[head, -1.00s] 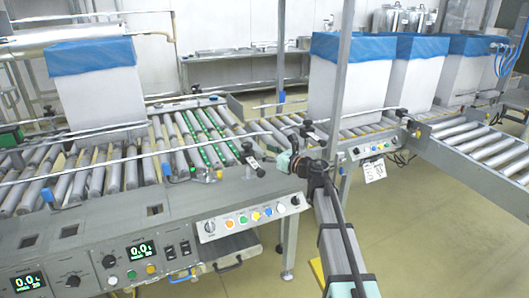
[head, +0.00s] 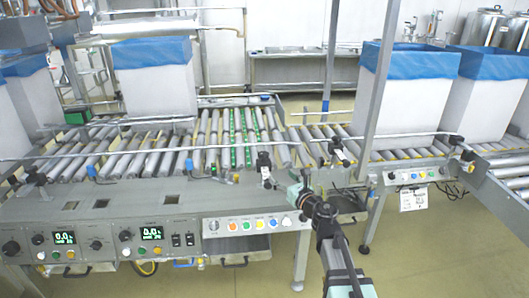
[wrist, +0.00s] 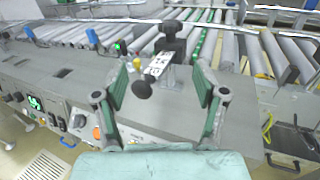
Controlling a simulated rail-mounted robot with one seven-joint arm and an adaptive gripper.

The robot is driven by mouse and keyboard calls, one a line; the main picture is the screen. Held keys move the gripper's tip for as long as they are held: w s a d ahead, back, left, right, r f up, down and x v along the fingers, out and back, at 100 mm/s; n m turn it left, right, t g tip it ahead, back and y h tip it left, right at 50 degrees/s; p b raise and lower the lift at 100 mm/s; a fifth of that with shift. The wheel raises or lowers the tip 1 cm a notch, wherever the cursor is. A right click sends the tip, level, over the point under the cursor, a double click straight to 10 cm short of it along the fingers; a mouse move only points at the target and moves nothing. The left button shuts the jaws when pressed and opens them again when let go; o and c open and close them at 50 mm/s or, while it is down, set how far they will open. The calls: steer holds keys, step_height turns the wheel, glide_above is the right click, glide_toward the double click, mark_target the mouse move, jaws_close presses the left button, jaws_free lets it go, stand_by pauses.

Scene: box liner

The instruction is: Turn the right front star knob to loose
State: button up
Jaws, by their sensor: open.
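The right front star knob, a dark knob (wrist: 142,89), is on a clamp with a white label (wrist: 157,66) at the front rail. A black cap (wrist: 172,30) tops its upright post. The same clamp (head: 264,160) shows at the conveyor's front edge in the head view. My gripper (wrist: 163,72) is open, its two green-padded fingers on either side of the knob in the picture, with nothing between the pads visibly touched. In the head view my gripper (head: 297,192) is just right of the clamp. I cannot tell how far the knob is from the fingers.
A control panel with coloured buttons (head: 258,224) lies below the clamp. A guide rail (head: 160,148) runs along the rollers. A vertical steel post (head: 374,80) stands to the right. White boxes with blue liners (head: 405,95) stand on the conveyors. The floor in front is open.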

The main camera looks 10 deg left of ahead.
mark_target(266, 156)
steer(key=shift+h, duration=0.4)
steer(key=x, duration=1.1)
steer(key=d+x, duration=0.1)
steer(key=x, duration=0.5)
steer(key=shift+w+r, duration=0.25)
steer(key=shift+w, duration=0.3)
steer(key=c, duration=1.2)
